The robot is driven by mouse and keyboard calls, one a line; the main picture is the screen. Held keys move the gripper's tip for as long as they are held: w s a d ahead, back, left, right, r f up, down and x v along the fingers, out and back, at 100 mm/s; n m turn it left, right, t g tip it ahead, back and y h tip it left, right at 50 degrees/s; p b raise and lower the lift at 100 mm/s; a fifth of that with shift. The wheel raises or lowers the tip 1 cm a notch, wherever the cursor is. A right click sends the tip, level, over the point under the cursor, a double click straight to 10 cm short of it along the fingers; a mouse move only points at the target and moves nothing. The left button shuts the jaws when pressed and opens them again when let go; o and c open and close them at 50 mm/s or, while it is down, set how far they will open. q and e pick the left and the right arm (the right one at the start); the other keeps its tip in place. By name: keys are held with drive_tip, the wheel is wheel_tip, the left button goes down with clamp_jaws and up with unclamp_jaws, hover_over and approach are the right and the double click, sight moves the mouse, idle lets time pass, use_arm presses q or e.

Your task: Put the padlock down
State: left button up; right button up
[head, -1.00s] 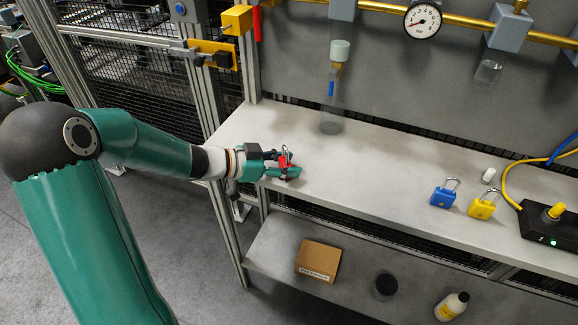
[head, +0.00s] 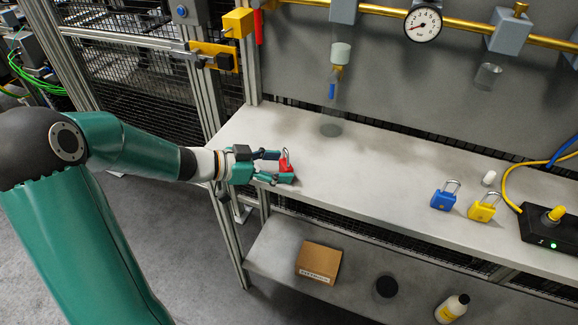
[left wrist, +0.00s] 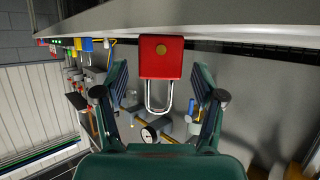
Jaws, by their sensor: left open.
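A red padlock (head: 286,163) stands on the left end of the grey bench top (head: 350,178). My left gripper (head: 279,167) is open, with its fingers on either side of the padlock. In the left wrist view the red padlock (left wrist: 161,58) shows between the spread fingers of the left gripper (left wrist: 160,85), with a gap on each side. Its shackle points toward the palm. My right gripper is in neither view.
A blue padlock (head: 444,195) and a yellow padlock (head: 484,207) stand further right, near a small white cylinder (head: 489,177) and a black box (head: 551,228) with cables. A lower shelf holds a cardboard box (head: 318,261). The bench between is clear.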

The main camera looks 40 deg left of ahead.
use_arm(q)
drive_tip(key=v, duration=0.9)
drive_tip(key=shift+s+p, duration=0.2)
drive_tip(key=shift+p, duration=0.15)
drive_tip(key=shift+a+r, duration=0.15)
